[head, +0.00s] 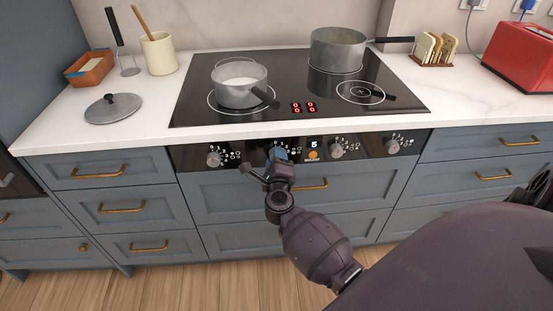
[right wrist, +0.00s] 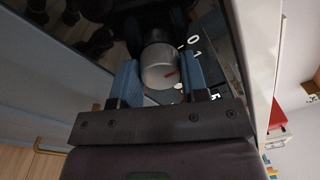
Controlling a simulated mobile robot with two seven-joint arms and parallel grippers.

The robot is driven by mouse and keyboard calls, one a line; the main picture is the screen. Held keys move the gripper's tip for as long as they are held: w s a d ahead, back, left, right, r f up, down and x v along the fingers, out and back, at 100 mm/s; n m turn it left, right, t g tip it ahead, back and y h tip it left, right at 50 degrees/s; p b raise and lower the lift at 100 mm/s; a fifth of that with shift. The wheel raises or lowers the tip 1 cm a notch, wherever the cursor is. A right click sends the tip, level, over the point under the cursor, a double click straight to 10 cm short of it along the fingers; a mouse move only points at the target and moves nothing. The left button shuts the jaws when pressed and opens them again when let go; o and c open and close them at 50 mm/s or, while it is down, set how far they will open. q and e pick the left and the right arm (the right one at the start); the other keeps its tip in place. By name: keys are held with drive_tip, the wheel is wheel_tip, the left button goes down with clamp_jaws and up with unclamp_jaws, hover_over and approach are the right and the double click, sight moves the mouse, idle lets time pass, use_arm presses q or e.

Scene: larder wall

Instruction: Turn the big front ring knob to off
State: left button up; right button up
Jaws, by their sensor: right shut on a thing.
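The black control panel (head: 190,157) runs along the counter front under the hob. My right gripper (head: 278,157) is at the panel, shut on the second knob from the left, which it hides in the head view. The ring symbols are too small to read. The other knobs are a left one (head: 214,160) and two to the right (head: 336,151) (head: 392,147). My left gripper is not in view.
A small panel display (head: 313,144) reads 5, above an orange mark. On the hob (head: 290,112), a pot with white contents (head: 228,95) stands at front left and a grey pan (head: 338,55) at the back. Red zeros glow between. A lid (head: 113,108) lies on the left counter.

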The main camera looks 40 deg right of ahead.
drive_tip(key=o, duration=0.9)
drive_tip(key=v, duration=1.1)
drive_tip(key=shift+p, duration=0.35)
